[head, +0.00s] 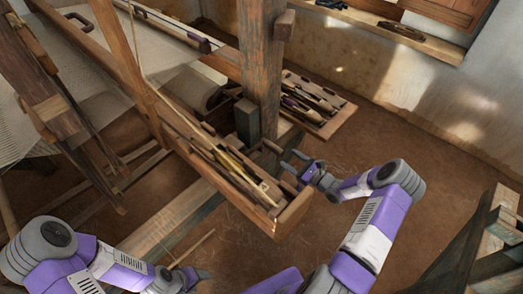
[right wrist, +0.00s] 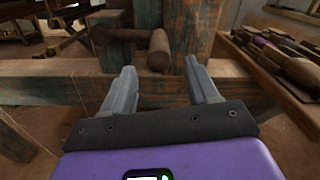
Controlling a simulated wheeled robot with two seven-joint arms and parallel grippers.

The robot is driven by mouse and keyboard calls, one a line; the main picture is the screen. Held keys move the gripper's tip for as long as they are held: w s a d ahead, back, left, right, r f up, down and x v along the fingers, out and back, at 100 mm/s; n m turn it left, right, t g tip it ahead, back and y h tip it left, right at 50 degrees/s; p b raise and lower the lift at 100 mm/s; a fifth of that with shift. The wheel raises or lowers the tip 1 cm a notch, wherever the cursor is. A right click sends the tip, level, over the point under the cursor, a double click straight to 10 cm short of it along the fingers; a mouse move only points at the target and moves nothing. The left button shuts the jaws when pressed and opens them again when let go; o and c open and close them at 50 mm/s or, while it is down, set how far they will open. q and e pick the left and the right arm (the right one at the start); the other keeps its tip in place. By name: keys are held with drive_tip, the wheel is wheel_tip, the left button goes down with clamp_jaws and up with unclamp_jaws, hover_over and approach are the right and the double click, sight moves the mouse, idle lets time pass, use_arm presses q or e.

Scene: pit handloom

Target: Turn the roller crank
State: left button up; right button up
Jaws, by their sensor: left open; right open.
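The roller crank (right wrist: 125,35) is a dark wooden arm with a rounded wooden handle (right wrist: 159,50) at its right end, in front of a thick post in the right wrist view. In the head view the crank (head: 270,148) is small and partly hidden beside the post's foot. My right gripper (head: 292,163) is open and empty, just right of the crank. In the right wrist view its fingertips (right wrist: 159,68) point toward the handle, which lies between them in the picture; I see no contact. My left gripper (head: 190,277) is low at the bottom of the head view, away from the crank.
A long wooden trough (head: 270,222) with sticks and tools lies just left of my right gripper. A tray of shuttles (head: 335,124) sits behind the post (head: 262,70). A wooden frame (head: 490,245) stands at the right. The earthen floor between is clear.

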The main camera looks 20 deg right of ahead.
sight(278, 151)
drive_tip(key=b+x, duration=0.1)
drive_tip(key=x, duration=0.6)
drive_tip(key=shift+c, duration=0.3)
clamp_jaws()
